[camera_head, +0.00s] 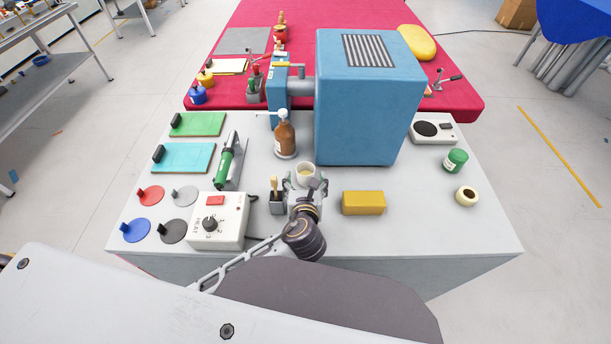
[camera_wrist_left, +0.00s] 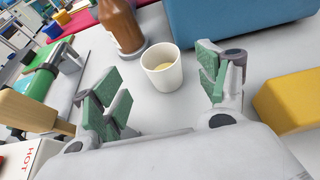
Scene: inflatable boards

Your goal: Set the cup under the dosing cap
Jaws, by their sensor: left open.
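My left gripper (camera_head: 306,186) is open, just in front of the cup. In the left wrist view, its fingers (camera_wrist_left: 158,88) are spread, with the cup beyond and between them, apart from both. My right gripper is not in view.
A large blue machine (camera_head: 368,100) stands behind the cup. A yellow block (camera_head: 363,203) lies right of my gripper, and a small grey holder (camera_head: 277,205) is close on its left. A white control box (camera_head: 218,222) sits farther left. The table's right front is clear.

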